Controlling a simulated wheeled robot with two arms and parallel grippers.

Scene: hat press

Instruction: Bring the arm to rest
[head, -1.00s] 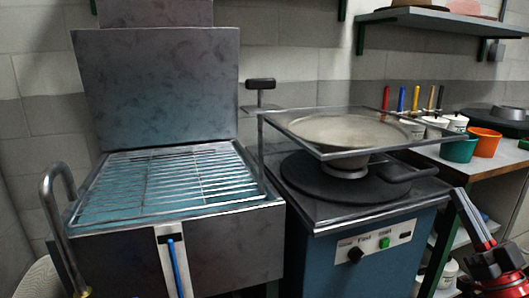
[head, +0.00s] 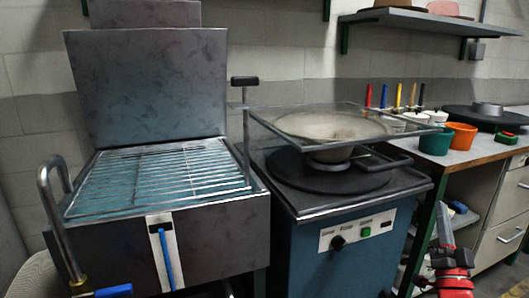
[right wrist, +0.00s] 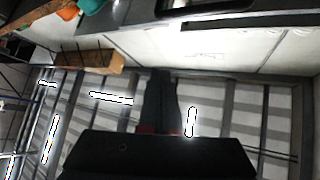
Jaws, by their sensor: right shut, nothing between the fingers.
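My right gripper (head: 441,207) is at the lower right of the head view, in front of the side of the press stand. My left gripper is not in view.
The hat press (head: 345,225) with its raised plate frame (head: 400,131) stands left of my right gripper. A steamer box (head: 190,245) with a wire rack is farther left. A workbench (head: 480,155) with teal (head: 436,142) and orange (head: 462,137) pots is behind. A shelf (head: 420,20) hangs above.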

